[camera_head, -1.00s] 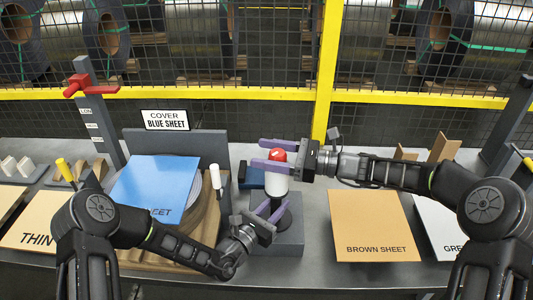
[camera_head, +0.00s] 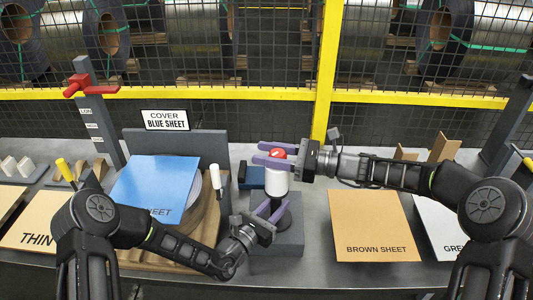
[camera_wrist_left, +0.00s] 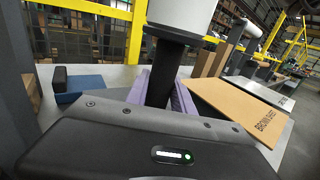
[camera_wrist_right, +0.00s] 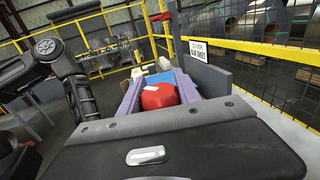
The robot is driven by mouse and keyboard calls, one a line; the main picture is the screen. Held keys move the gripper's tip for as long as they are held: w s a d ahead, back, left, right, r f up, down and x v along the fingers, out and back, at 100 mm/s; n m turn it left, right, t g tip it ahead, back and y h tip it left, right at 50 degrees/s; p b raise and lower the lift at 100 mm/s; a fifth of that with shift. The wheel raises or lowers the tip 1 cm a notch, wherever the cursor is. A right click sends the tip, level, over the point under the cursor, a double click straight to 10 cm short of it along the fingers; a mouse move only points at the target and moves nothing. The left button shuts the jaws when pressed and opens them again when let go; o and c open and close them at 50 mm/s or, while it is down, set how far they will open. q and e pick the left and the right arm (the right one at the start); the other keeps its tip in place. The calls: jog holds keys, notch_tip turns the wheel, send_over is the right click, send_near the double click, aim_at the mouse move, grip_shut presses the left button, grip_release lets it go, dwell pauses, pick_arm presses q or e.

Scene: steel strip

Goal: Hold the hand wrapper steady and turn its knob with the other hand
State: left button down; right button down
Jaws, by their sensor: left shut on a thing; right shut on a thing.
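The hand wrapper stands upright on a grey block (camera_head: 278,237) at mid-table. It has a white cylinder (camera_head: 276,182), a dark handle (camera_wrist_left: 163,72) below and a red knob (camera_head: 278,154) on top. My left gripper (camera_head: 272,212) is shut on the dark handle, below the white cylinder. My right gripper (camera_head: 274,153) is shut on the red knob, its purple fingers on either side of it. The knob shows between the fingers in the right wrist view (camera_wrist_right: 158,96), with a small pale mark on it.
A blue sheet (camera_head: 157,187) lies over a coil left of the wrapper, before a "COVER BLUE SHEET" sign (camera_head: 165,120). A brown sheet (camera_head: 373,222) lies to the right. A dark blue item (camera_head: 250,177) sits just behind-left of the wrapper. A yellow-framed mesh fence (camera_head: 430,97) runs behind.

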pick_arm(q)
jog(key=shift+f, duration=0.15)
pick_arm(e)
jog(key=shift+t, duration=0.3)
jog(key=shift+w+d+r+m+t+h, duration=0.15)
jog(key=shift+m+t+h, duration=0.15)
jog(key=shift+m+t, duration=0.45)
jog(key=shift+w+a+f+m+t+h, duration=0.1)
jog(key=shift+m+t+h, duration=0.2)
jog(key=shift+m+t, duration=0.45)
jog(key=m+t+h, duration=0.2)
jog(key=t, duration=0.1)
jog(key=m+t+h, duration=0.1)
jog(key=t, duration=0.1)
jog(key=shift+w+d, duration=0.1)
jog(key=shift+w, duration=0.2)
jog(key=shift+w+d+r+m+t+h, duration=0.1)
jog(key=shift+w+d+m+t+h, duration=0.05)
jog(key=shift+m+t+h, duration=1)
jog(key=shift+w+d+m+t+h, duration=0.15)
jog(key=shift+m+t+h, duration=0.2)
jog(key=shift+h, duration=0.2)
jog(key=c, duration=0.9)
grip_release()
jog(key=shift+d, duration=0.15)
jog(key=shift+o, duration=0.2)
jog(key=shift+f, duration=0.2)
